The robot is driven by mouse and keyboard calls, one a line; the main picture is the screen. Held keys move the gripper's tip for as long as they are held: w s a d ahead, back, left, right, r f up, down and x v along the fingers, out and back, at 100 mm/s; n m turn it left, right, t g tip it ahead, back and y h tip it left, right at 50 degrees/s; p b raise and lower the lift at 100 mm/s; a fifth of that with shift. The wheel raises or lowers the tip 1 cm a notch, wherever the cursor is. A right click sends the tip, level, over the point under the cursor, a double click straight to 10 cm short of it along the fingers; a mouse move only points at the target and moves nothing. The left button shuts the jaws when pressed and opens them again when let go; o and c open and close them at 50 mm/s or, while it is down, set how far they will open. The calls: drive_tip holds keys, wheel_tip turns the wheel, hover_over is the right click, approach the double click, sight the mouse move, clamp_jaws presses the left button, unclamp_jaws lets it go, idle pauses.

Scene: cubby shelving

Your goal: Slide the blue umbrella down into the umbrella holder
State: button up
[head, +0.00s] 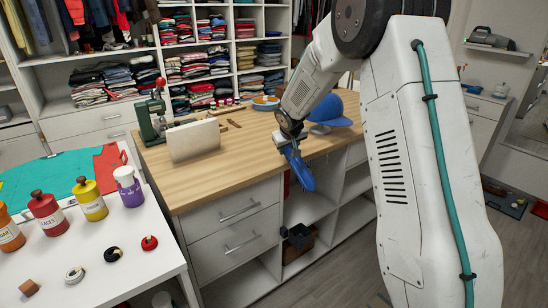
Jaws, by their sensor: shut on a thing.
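The blue umbrella (303,175) is folded and hangs tilted, its lower end toward the lower right, in front of the wooden counter's front edge. My gripper (288,141) is shut on its upper end. The umbrella is in the air before the open cubbies under the counter. I cannot clearly make out the umbrella holder. A dark container-like thing (299,236) stands in a low cubby below the umbrella, but I cannot tell what it is.
The wooden counter (238,150) bears a pale block (194,140), a green press (152,120) and a blue cap (331,111). White drawers (235,235) lie left of the cubbies. A white table (110,255) with several bottles stands at front left.

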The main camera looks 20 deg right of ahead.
drive_tip(key=s+d+f+m+t, duration=0.1)
drive_tip(key=s+d+f+t, duration=0.1)
drive_tip(key=d+t, duration=0.3)
drive_tip(key=s+d+f+m+t, duration=0.1)
drive_tip(key=d+f+t, duration=0.2)
drive_tip(key=d, duration=0.4)
drive_tip(key=s+a+f+t, duration=0.1)
drive_tip(key=a+f, duration=0.2)
drive_tip(key=f, duration=0.8)
drive_tip(key=s+a+f+t+y, duration=0.1)
drive_tip(key=a+f, duration=0.3)
drive_tip(key=f, duration=0.7)
drive_tip(key=shift+s+t, duration=0.45)
drive_tip(key=shift+t, duration=0.25)
drive_tip(key=shift+f, duration=0.1)
drive_tip(key=o, duration=1.3)
drive_tip(key=shift+c, duration=0.2)
